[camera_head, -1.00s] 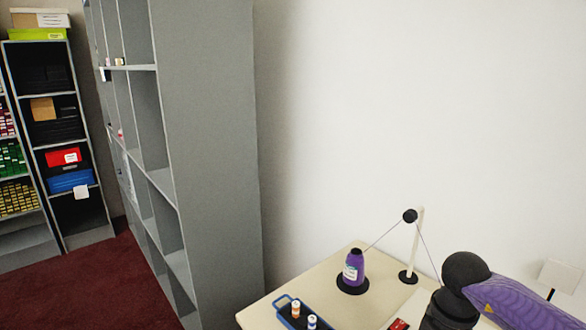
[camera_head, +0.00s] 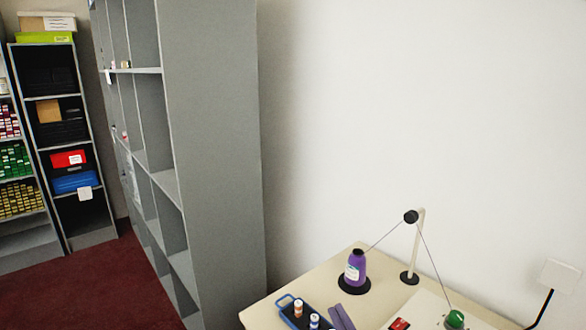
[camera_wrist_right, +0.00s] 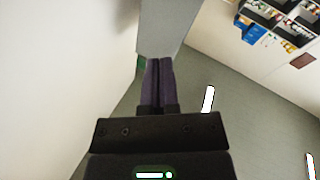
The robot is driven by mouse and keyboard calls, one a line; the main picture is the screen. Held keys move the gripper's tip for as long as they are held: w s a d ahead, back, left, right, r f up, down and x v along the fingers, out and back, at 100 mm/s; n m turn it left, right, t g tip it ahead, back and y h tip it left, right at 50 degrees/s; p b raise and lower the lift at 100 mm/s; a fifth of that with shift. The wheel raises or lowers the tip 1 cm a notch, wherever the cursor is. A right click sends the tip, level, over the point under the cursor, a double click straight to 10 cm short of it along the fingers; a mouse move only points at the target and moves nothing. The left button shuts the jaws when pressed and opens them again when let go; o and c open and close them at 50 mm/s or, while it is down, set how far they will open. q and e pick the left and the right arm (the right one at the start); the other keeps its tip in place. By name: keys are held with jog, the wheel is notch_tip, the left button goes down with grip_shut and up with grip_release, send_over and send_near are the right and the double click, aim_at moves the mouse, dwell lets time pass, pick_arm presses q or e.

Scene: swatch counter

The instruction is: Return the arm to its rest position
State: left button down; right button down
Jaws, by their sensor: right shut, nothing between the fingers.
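My right gripper (camera_head: 340,316) shows at the bottom edge of the head view as purple fingers over the counter, just right of the blue tray. In the right wrist view its two purple fingers (camera_wrist_right: 158,82) lie side by side, shut and empty. The rest of that arm is below the head view's frame. My left gripper is in neither view.
A counter (camera_head: 378,303) bears a purple thread cone (camera_head: 355,268), a pale post (camera_head: 416,250) with thread, a blue tray (camera_head: 284,301) with spools and a green knob (camera_head: 454,319). A tall grey shelf (camera_head: 213,150) stands left; red floor (camera_head: 85,285) is clear.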

jog(key=s+d+f+m+g+h, duration=0.7)
jog(key=s+d+f+g+h, duration=0.15)
jog(key=f, duration=0.35)
jog(key=s+f+n+g+y, duration=0.1)
jog(key=s+f+g, duration=0.25)
jog(key=s, duration=0.35)
jog(key=s+f+g+y, duration=0.2)
jog(key=s+g, duration=0.2)
jog(key=s, duration=0.4)
notch_tip(320, 180, down, 18)
jog(key=b, duration=0.2)
jog(key=s+d+f+g+h+b, duration=0.1)
jog(key=s+d+f+g+b, duration=0.1)
jog(key=s+f, duration=1.2)
jog(key=shift+s+d+f+n, duration=0.25)
jog(key=shift+s+f+n, duration=0.05)
jog(key=shift+s+f, duration=0.1)
